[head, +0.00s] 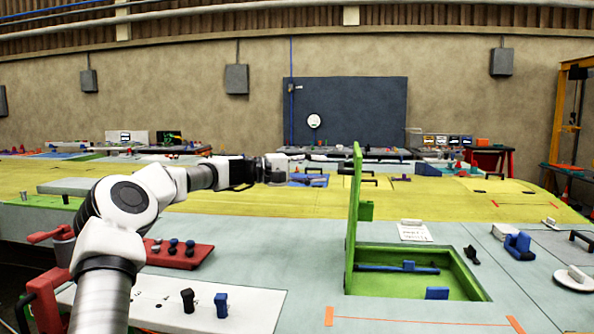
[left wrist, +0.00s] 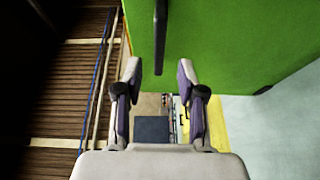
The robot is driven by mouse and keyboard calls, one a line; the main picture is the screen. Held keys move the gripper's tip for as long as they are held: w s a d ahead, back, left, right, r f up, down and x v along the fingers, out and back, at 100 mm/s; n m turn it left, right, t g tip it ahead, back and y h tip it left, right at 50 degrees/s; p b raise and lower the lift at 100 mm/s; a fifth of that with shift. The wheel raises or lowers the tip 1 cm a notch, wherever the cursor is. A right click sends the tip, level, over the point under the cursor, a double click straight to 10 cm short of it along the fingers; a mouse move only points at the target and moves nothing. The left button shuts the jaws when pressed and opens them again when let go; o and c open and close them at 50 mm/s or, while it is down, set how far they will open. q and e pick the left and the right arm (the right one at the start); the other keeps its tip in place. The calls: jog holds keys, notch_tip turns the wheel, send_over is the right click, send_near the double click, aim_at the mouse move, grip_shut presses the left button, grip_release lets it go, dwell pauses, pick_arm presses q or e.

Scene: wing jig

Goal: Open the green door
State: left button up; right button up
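The green door (head: 352,215) stands upright, swung up from the green-rimmed recess (head: 465,272) in the grey surface. In the left wrist view the door's green face (left wrist: 235,40) fills the upper right, with a black handle (left wrist: 159,35) on it. My left gripper (head: 300,160) is to the left of the door's top edge in the head view. In the left wrist view my left gripper (left wrist: 160,72) is open, and the handle's lower end shows between the fingertips. I cannot tell how far away the handle is. My right gripper is not in view.
Inside the recess are a blue bar (head: 385,268) and a blue block (head: 437,293). A red block with knobs (head: 180,254) sits at the left. Blue and white fittings (head: 518,246) stand at the right. The yellow surface (head: 260,202) beyond is mostly clear.

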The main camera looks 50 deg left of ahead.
pick_arm(q)
jog(key=v, duration=0.8)
jog(key=shift+s+a, duration=0.1)
jog(key=shift+a, duration=0.1)
